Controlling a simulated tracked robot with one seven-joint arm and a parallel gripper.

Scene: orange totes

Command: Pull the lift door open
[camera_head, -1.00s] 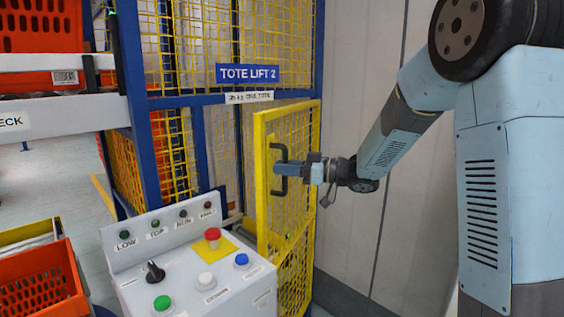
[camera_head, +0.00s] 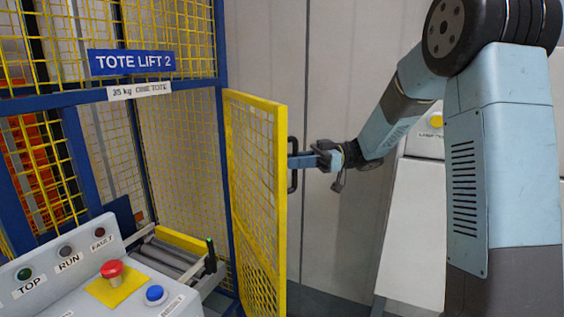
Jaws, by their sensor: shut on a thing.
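The lift door (camera_head: 257,190) is a yellow mesh panel hinged at the blue post on its left side. It stands swung out from the lift frame, so the lift opening beside it shows. A dark vertical handle (camera_head: 292,180) is on the door's outer face near its free edge. My gripper (camera_head: 298,161) reaches in from the right and is shut on the handle. The fingertips are small in view and partly hidden by the handle and door edge.
The blue-framed lift (camera_head: 160,95) with yellow mesh bears a "TOTE LIFT 2" sign (camera_head: 132,62). Rollers (camera_head: 170,255) show inside. A control console (camera_head: 100,285) with a red button stands at the lower left. A grey wall (camera_head: 350,80) is behind; a white cabinet (camera_head: 410,230) stands right.

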